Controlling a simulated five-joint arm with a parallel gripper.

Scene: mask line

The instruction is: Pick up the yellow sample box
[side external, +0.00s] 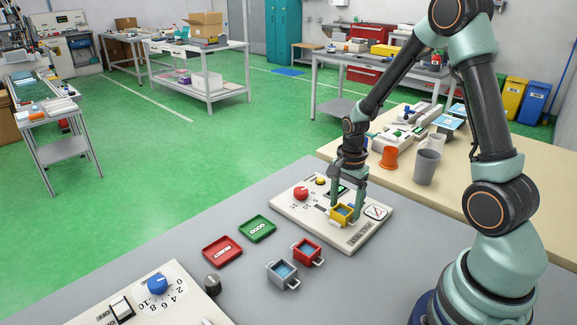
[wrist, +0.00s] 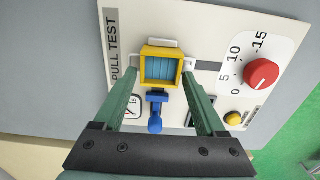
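The yellow sample box (side external: 342,223) sits on the light test panel (side external: 290,208), and its blue ribbed inside faces up. In the wrist view the yellow box (wrist: 161,52) lies between the fingertips of my gripper (wrist: 162,72). One finger is on each side, level with the box's pale side handles. The fingers look spread about as wide as the box with its handles. I see no clear grip on the walls; contact at the handles is hard to judge. In the side view my gripper (side external: 347,205) points down over the box.
A blue fitting (wrist: 156,112) stands right beside the box. A red knob (wrist: 262,73) and a yellow button (wrist: 233,118) rise from the panel. A red box (side external: 307,252), a grey box (side external: 283,275), and red and green trays are nearby on the grey table.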

